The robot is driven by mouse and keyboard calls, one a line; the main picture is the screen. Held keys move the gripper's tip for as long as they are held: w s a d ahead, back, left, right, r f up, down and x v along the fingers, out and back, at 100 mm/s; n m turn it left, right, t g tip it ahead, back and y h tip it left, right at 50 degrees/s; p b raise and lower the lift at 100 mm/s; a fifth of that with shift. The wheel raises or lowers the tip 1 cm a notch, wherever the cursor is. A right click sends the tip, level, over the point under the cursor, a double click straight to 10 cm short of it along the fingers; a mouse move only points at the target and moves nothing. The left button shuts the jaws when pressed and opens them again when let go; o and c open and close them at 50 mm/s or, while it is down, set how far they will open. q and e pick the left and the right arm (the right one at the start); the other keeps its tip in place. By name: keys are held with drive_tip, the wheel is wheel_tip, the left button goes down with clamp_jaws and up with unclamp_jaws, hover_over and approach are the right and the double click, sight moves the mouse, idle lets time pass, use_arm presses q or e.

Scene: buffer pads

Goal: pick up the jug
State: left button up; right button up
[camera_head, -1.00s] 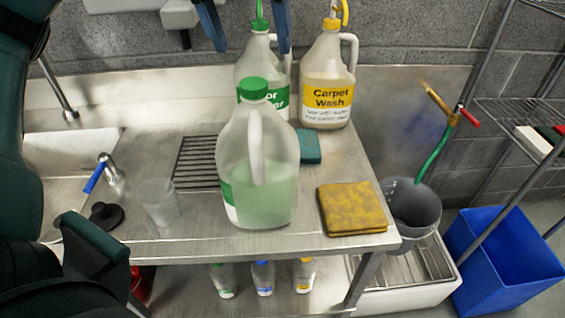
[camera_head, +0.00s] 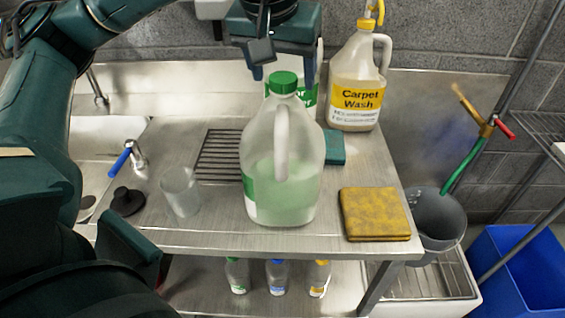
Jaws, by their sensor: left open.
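The jug (camera_head: 283,165) is translucent with a green cap and pale green liquid, and stands upright on the steel counter (camera_head: 330,222). Its handle faces me. My left gripper (camera_head: 284,78) is open, its fingers pointing down at the height of the jug's cap. It appears empty; I cannot tell how far behind the cap it is. A Carpet Wash jug (camera_head: 357,85) with a yellow cap stands to the right.
A folded yellow cloth (camera_head: 374,214) lies right of the jug, and a teal sponge (camera_head: 334,147) behind it. A clear cup (camera_head: 181,190) and black stopper (camera_head: 127,201) are at left. A grey bucket (camera_head: 437,218) hangs at the counter's right end.

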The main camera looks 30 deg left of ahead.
use_arm(q)
drive_tip(key=shift+x, duration=1.1)
clamp_jaws()
drive_tip(key=shift+s, duration=0.1)
